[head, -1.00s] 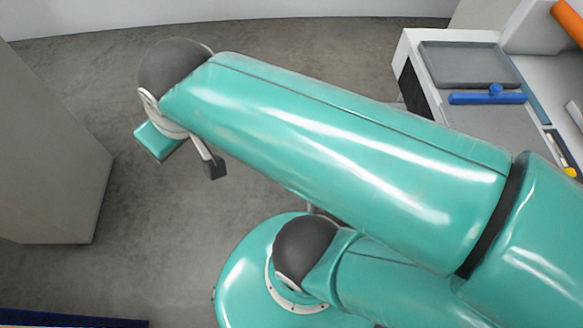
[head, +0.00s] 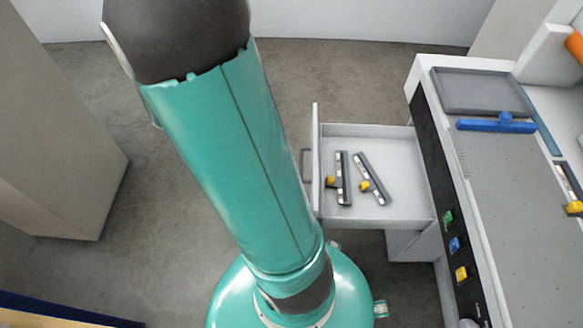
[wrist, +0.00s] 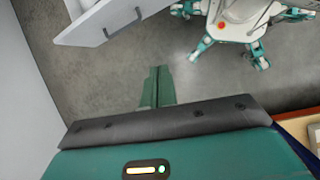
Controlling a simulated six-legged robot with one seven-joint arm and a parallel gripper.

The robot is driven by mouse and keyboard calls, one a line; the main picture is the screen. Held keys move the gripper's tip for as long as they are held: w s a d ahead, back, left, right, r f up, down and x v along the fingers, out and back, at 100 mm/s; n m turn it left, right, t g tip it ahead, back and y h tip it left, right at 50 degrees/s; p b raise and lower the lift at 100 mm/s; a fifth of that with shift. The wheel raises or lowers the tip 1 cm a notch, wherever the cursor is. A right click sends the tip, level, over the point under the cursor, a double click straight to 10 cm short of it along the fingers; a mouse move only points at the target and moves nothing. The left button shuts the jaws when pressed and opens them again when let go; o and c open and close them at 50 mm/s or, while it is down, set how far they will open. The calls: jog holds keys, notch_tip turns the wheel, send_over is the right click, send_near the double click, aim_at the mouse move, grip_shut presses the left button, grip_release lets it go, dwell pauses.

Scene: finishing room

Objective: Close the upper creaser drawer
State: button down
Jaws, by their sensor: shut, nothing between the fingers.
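The upper creaser drawer (head: 385,208) stands pulled out from the left side of the creaser (head: 500,215) in the head view. Its white front panel has a dark handle (head: 305,166). Two dark tools with yellow knobs lie inside. In the wrist view the drawer front (wrist: 108,20) shows at the top left with its handle. My gripper (wrist: 158,72) shows in the wrist view as green fingers closed together, empty. It is apart from the drawer front, below and to the right of it in the picture. In the head view my gripper is out of sight; only my arm shows.
A grey tray (head: 485,92) and a blue bar (head: 497,125) lie on the creaser top. Colored buttons (head: 455,244) line its dark side. A tall grey cabinet (head: 55,130) stands at the left. The floor between cabinet and drawer is open.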

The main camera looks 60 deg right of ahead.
jog(key=s+d+f+n+g, duration=0.2)
jog(key=s+d+f+g, duration=0.35)
jog(key=f, duration=0.55)
jog(key=t, duration=0.2)
send_over(304, 181)
jog(key=s+a, duration=0.2)
jog(key=a, duration=0.2)
notch_tip(304, 181, down, 6)
jog(key=shift+w+f, duration=0.25)
jog(key=shift+d, duration=0.15)
